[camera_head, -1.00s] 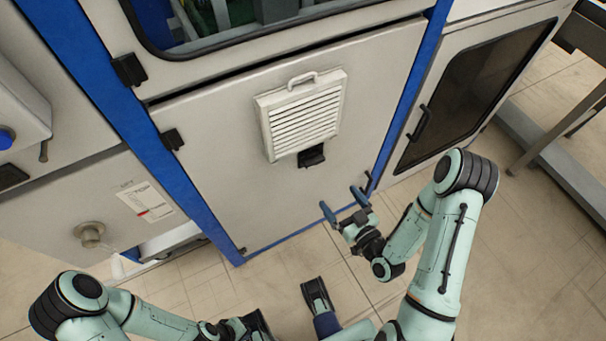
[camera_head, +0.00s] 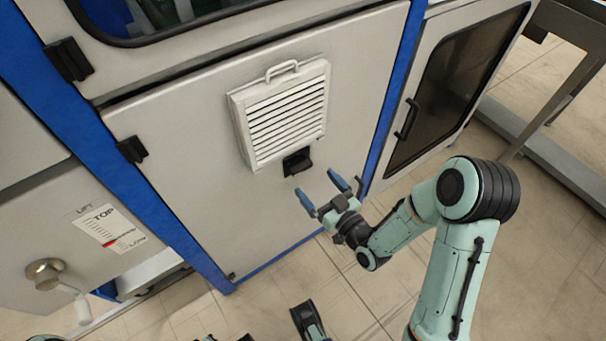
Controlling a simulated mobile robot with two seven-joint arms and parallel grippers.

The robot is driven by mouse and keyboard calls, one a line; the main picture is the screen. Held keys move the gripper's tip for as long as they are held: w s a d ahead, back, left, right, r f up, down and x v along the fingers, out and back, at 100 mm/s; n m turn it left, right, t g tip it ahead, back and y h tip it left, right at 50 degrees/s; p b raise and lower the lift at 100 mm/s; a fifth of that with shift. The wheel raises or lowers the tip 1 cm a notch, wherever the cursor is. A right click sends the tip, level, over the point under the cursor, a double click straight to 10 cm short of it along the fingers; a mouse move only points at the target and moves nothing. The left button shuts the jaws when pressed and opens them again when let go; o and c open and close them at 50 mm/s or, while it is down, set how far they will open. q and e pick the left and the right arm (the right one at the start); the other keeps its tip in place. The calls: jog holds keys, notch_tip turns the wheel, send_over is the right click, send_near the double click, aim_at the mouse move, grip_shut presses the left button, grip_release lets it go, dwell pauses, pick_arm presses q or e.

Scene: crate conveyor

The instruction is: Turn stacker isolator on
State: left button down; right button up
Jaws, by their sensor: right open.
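Nothing in view is clearly labelled as the stacker isolator. A small black fitting (camera_head: 297,162) sits on the cabinet door under the white louvred vent; at this size I cannot tell whether it is a switch or a latch. My right gripper (camera_head: 321,193) is open and empty, its two blue fingers spread apart. It is in front of the lower right of the door, below and to the right of the black fitting in the picture. My left gripper cannot be made out; only dark bits show at the bottom edge.
The grey door (camera_head: 190,190) has a louvred vent (camera_head: 285,115) and blue frame posts. A crank knob (camera_head: 44,273) beside a LIFT label (camera_head: 108,230) is at lower left. A dark-windowed door (camera_head: 455,90) with a black handle is at right.

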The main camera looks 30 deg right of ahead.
aim_at(303, 169)
jog(key=w, duration=0.6)
jog(key=shift+w+a, duration=0.2)
jog(key=shift+a, duration=0.05)
jog(key=shift+c, duration=0.4)
jog(key=c, duration=1)
